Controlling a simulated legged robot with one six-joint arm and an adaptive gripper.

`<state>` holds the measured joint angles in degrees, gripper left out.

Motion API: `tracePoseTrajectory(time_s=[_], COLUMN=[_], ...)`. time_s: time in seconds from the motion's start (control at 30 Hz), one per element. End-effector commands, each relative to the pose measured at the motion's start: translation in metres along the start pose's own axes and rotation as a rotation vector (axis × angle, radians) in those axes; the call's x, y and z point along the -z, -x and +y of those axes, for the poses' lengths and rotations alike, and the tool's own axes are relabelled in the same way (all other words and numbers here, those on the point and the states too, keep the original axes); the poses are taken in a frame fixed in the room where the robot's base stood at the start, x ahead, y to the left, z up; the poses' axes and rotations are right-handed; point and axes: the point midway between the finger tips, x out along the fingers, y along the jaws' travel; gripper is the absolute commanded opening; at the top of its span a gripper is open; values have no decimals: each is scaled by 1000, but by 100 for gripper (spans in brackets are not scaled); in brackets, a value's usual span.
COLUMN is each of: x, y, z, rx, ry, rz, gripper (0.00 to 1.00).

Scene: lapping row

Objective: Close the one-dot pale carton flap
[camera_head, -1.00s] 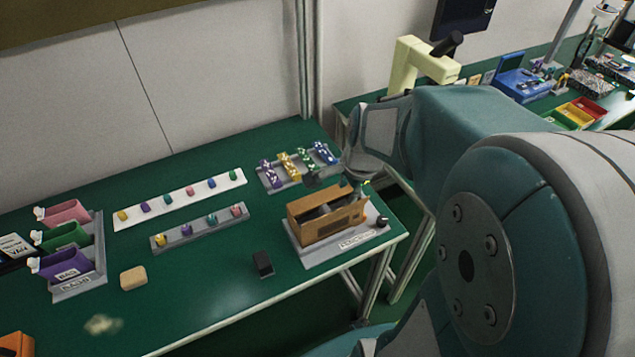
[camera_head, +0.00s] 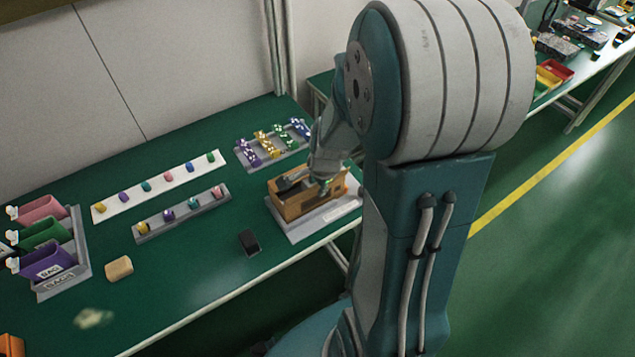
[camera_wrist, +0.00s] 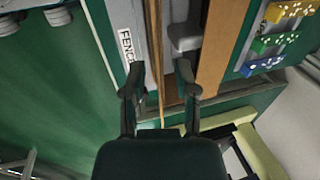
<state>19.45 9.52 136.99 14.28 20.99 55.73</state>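A brown open-topped carton (camera_head: 296,207) stands on a grey base plate (camera_head: 312,224) near the right end of the green table. In the wrist view its broad brown wall (camera_wrist: 224,40) is right of my gripper. A thin tan edge (camera_wrist: 156,40) runs between my two fingers; contact is not clear. A grey piece (camera_wrist: 186,36) shows between the carton walls. I cannot make out a one-dot pale flap. My gripper (camera_wrist: 158,78) is open over the carton; in the head view it reaches down at the carton's right part, partly hidden by my arm.
A rack of purple, yellow, green and blue pieces (camera_head: 270,144) stands behind the carton. A black block (camera_head: 249,242) lies front left of it. Strips with small coloured pieces (camera_head: 182,216) and a bag rack (camera_head: 62,282) are farther left. A label reads FENCE (camera_wrist: 127,46).

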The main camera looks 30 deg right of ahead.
Motion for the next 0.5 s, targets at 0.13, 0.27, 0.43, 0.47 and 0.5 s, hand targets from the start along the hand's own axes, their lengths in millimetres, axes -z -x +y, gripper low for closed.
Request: tracePoseTrajectory(time_s=[0.13, 0.27, 0.43, 0.47, 0.5], x=[0, 0, 0, 0, 0], y=[0, 0, 0, 0, 0], z=[0, 0, 0, 0, 0], rx=[0, 0, 0, 0, -2], ry=[0, 0, -1, -1, -1], rz=[0, 0, 0, 0, 0], gripper=[25, 0, 0, 0, 0])
